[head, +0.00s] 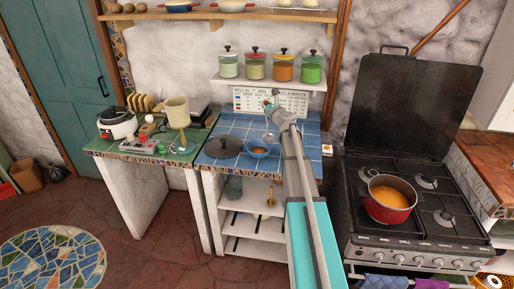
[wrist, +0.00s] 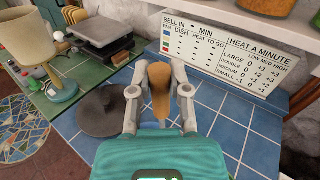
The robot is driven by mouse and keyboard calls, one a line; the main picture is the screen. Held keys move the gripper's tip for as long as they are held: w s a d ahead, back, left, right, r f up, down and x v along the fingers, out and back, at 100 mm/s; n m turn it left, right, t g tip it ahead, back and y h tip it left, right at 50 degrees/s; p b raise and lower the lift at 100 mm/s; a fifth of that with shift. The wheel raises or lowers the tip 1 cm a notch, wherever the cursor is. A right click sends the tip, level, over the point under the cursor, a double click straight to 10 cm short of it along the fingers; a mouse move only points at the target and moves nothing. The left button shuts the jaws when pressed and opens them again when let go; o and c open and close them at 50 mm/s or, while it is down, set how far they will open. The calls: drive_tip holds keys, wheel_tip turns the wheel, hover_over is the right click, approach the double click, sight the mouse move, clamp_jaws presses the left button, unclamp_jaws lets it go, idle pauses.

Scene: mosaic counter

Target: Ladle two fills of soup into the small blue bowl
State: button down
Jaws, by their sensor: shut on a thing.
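My gripper (wrist: 160,92) is shut on a ladle by its brown handle (wrist: 159,82). In the head view my gripper (head: 274,108) is above the blue-tiled counter. A small grey part that looks like the ladle's cup (head: 268,137) hangs just above the small blue bowl (head: 259,154). Some orange-brown soup shows in this bowl. Whether the ladle's cup holds soup cannot be seen. The red pot (head: 389,215) of orange soup stands on the stove at the right. In the wrist view the bowl is mostly hidden by my gripper.
A dark round lid (head: 222,147) lies left of the bowl and also shows in the wrist view (wrist: 105,112). A heating chart (head: 270,101) stands behind, under a shelf of several jars (head: 284,70). The green counter (head: 150,158) at left holds a lamp (head: 177,112).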

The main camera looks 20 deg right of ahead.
drive_tip(key=shift+s+d+m, duration=0.1)
drive_tip(key=shift+d+m, duration=0.4)
drive_tip(key=shift+d, duration=0.35)
drive_tip(key=shift+d+r, duration=0.1)
drive_tip(key=shift+r, duration=0.05)
